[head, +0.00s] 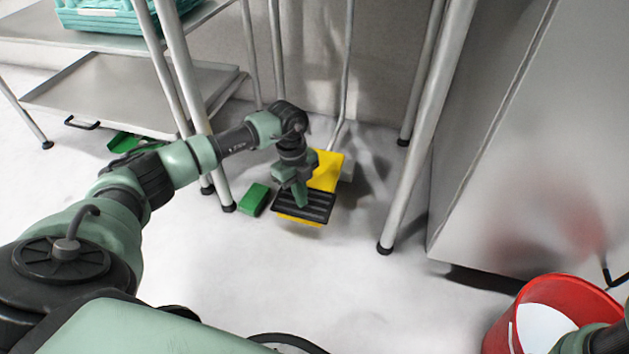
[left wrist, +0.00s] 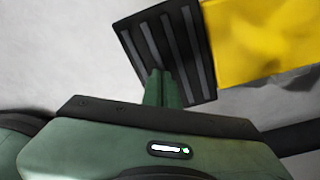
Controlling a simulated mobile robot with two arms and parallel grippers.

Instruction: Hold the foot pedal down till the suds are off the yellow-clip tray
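The foot pedal is on the floor in the head view, with a yellow body (head: 327,168) and a black ribbed tread plate (head: 318,207). The left wrist view shows the same ribbed plate (left wrist: 197,60) beside the yellow body (left wrist: 262,40). My left gripper (head: 300,203) points down with its fingertips at the ribbed plate. In the left wrist view its fingers (left wrist: 162,78) are together with nothing between them, and they appear to touch the plate. No tray with a yellow clip and no suds can be seen. Only a green and black part of my right arm shows, at the bottom right.
A green block (head: 254,199) lies on the floor just left of the pedal. Metal table legs (head: 402,190) stand on both sides. A steel rack (head: 125,90) holds teal trays (head: 120,18) at upper left. A red bucket (head: 497,340) stands at bottom right. The front floor is clear.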

